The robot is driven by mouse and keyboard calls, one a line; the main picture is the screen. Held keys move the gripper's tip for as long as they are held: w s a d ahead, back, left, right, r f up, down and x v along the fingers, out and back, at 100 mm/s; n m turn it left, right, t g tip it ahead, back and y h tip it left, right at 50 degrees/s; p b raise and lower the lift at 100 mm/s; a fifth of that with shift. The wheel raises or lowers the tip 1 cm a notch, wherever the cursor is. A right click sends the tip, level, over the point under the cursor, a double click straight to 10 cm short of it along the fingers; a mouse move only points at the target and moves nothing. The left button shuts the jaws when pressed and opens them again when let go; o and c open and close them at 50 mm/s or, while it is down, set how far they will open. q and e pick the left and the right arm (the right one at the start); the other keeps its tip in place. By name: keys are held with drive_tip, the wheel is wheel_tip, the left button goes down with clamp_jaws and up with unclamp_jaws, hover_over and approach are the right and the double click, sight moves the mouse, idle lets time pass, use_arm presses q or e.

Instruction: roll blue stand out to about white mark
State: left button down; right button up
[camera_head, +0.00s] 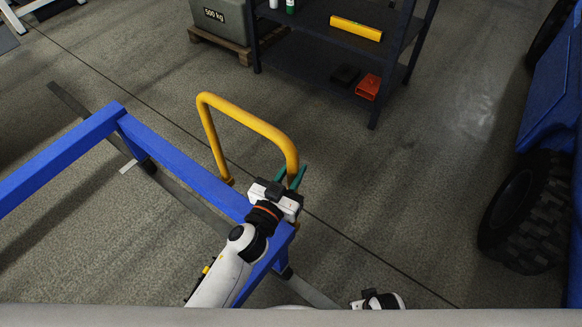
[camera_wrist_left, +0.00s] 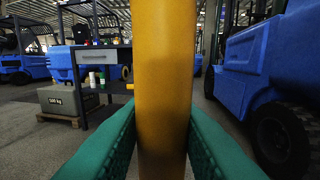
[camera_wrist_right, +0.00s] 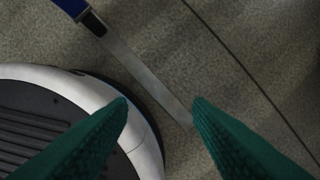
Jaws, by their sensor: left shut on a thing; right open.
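The blue stand (camera_head: 180,160) is a blue frame with small wheels, standing over a grey strip on the floor at left. A yellow handle (camera_head: 250,120) rises from its right-hand beam. My left gripper (camera_head: 289,180) is shut on the handle's near upright, which stands between the green fingers in the left wrist view (camera_wrist_left: 163,80). A short white mark (camera_head: 128,167) lies on the floor beside the strip, close to the stand's far wheel. My right gripper (camera_wrist_right: 160,108) is open and empty above the floor; the stand's corner (camera_wrist_right: 70,6) shows at upper left there.
A dark shelf (camera_head: 335,40) with a yellow level and an orange item stands at the back. A 500 kg weight (camera_head: 220,20) sits on a pallet beside it. A blue forklift (camera_head: 545,110) with a black tyre stands at right. The floor between shelf and forklift is clear.

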use_arm(q)
drive_tip(key=shift+w+a+r+y, duration=0.2)
drive_tip(key=shift+w+a+y, duration=0.15)
drive_tip(key=shift+a, duration=0.2)
drive_tip(key=w+a+p, duration=0.1)
drive_tip(key=w+a, duration=0.4)
drive_tip(key=a, duration=0.2)
drive_tip(key=shift+f, duration=0.4)
drive_tip(key=c, duration=1.6)
unclamp_jaws()
drive_tip(key=shift+s+d+r, duration=0.1)
drive_tip(key=shift+s+d, duration=0.15)
drive_tip(key=o, duration=0.4)
drive_tip(key=shift+s+d+r, duration=0.25)
drive_tip(key=shift+d, duration=0.05)
drive_tip(key=shift+w+a, duration=0.1)
drive_tip(key=shift+w, duration=0.05)
use_arm(e)
drive_tip(key=s+f, duration=0.4)
drive_tip(key=shift+s+d+f, duration=0.15)
drive_tip(key=shift+d, duration=0.2)
use_arm(q)
drive_tip(key=shift+a, duration=0.1)
drive_tip(key=shift+w+a, duration=0.1)
drive_tip(key=shift+w, duration=0.05)
